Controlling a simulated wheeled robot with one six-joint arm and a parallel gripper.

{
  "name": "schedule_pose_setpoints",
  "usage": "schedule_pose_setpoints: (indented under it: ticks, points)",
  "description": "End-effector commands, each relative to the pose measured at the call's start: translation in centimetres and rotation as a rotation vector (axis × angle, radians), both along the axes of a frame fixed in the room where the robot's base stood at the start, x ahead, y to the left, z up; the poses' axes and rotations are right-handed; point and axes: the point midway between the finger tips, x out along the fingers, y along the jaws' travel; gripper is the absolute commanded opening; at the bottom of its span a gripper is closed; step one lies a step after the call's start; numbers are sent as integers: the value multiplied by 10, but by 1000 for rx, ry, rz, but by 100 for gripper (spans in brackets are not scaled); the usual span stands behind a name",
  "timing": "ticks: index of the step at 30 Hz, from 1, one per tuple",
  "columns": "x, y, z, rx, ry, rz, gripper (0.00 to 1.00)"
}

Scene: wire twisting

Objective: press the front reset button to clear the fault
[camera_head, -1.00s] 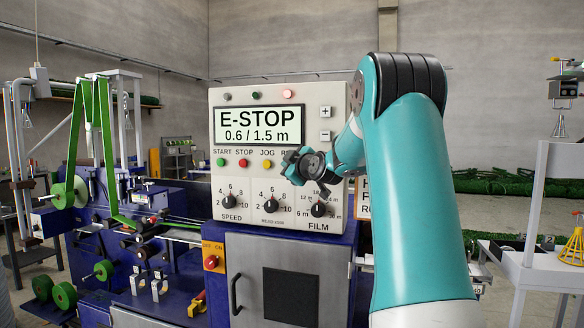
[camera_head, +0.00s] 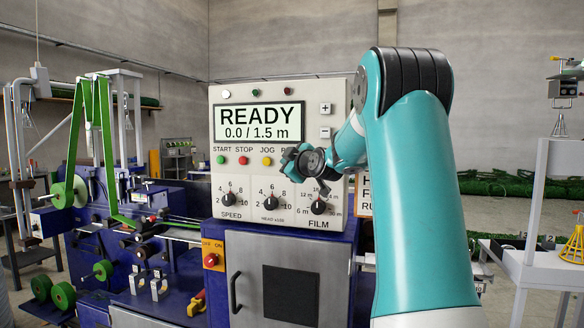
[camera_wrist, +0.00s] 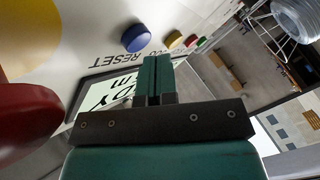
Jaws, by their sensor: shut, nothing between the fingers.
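The blue reset button (camera_wrist: 136,38) shows in the wrist view beside the printed word RESET. In the head view my gripper hides it. My gripper (camera_head: 297,163) is in front of the control panel (camera_head: 218,172), right of the yellow JOG button. In the wrist view its two green fingers (camera_wrist: 152,72) are pressed together with nothing between them. Their tips are close to the blue button; I cannot tell whether they touch it. The panel display (camera_head: 260,122) reads READY, 0.0 / 1.5 m.
A large red mushroom button (camera_wrist: 25,115) lies close on the left in the wrist view, by a yellow disc (camera_wrist: 15,40). Speed (camera_head: 229,199) and film (camera_head: 318,208) knobs sit below. A white-topped stand (camera_head: 530,255) is at the right.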

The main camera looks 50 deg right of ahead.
Motion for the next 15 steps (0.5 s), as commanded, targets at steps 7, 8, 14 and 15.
schedule_pose_setpoints:
  ticks: [7, 8, 14, 15]
  points:
    - [-1, 3, 0, 1, -1, 1, 0]
    - [-1, 3, 0, 1, -1, 1, 0]
    - [-3, 10, -2, 0, -1, 3, 0]
    - [-5, 14, -2, -1, -1, 4, 0]
